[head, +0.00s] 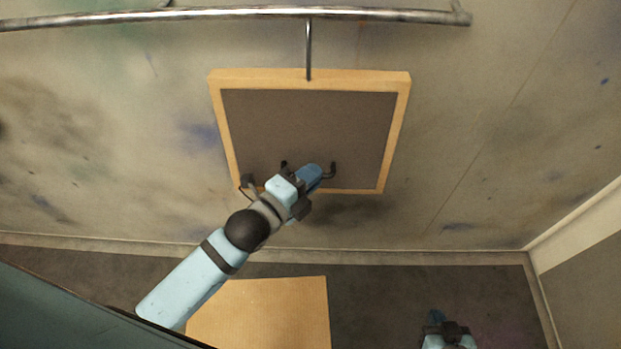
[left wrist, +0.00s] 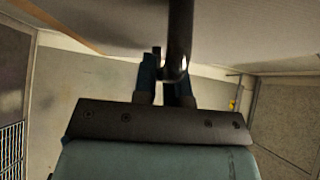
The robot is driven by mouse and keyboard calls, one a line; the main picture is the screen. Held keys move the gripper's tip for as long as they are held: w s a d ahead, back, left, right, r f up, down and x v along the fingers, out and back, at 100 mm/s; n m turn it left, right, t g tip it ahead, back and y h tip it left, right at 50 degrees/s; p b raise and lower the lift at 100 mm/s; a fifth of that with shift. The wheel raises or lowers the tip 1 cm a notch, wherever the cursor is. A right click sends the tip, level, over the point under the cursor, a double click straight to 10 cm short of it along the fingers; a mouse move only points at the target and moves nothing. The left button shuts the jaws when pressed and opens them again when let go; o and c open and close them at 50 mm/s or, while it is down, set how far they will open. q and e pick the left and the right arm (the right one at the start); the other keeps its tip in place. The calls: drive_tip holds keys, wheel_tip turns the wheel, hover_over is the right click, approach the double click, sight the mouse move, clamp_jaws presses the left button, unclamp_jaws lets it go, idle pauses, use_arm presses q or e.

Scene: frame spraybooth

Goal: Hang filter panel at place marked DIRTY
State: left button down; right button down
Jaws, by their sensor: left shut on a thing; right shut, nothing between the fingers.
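The filter panel (head: 306,125), a dark grey sheet in a pale wooden frame, is in front of the stained wall in the head view. A metal hook rod (head: 309,48) comes down from the rail to its top edge; I cannot tell whether the panel hangs on it. My left gripper (head: 318,172) is shut on the dark handle (head: 332,170) near the panel's lower edge. In the left wrist view the handle bar (left wrist: 180,35) runs down between the fingers (left wrist: 165,85). My right gripper (head: 437,318) is low at the right, shut and empty. No DIRTY mark is readable.
A metal rail (head: 230,13) runs along the top of the head view. A tan ribbed sheet (head: 262,312) lies below the panel, on or above the dark floor (head: 385,285). A side wall (head: 590,245) stands at the right. The space right of the panel is clear.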

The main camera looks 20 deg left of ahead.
sight(302, 160)
use_arm(q)
drive_tip(key=shift+w+a+r+m+t+b, duration=0.1)
drive_tip(key=shift+w+m+t+b, duration=0.2)
drive_tip(key=shift+m+t+b, duration=0.25)
drive_tip(key=shift+w+a+p, duration=0.1)
drive_tip(key=shift+w+a, duration=0.15)
drive_tip(key=shift+w, duration=0.7)
drive_tip(key=shift+w+a+p, duration=0.1)
drive_tip(key=shift+w+a, duration=0.2)
drive_tip(key=shift+w, duration=0.6)
drive_tip(key=shift+w+a+p, duration=0.1)
drive_tip(key=shift+w+a, duration=0.15)
drive_tip(key=shift+w, duration=0.7)
drive_tip(key=w+a+f+b, duration=0.2)
drive_tip(key=w+f, duration=0.1)
drive_tip(key=w, duration=0.6)
drive_tip(key=shift+a, duration=0.3)
drive_tip(key=shift+f, duration=0.1)
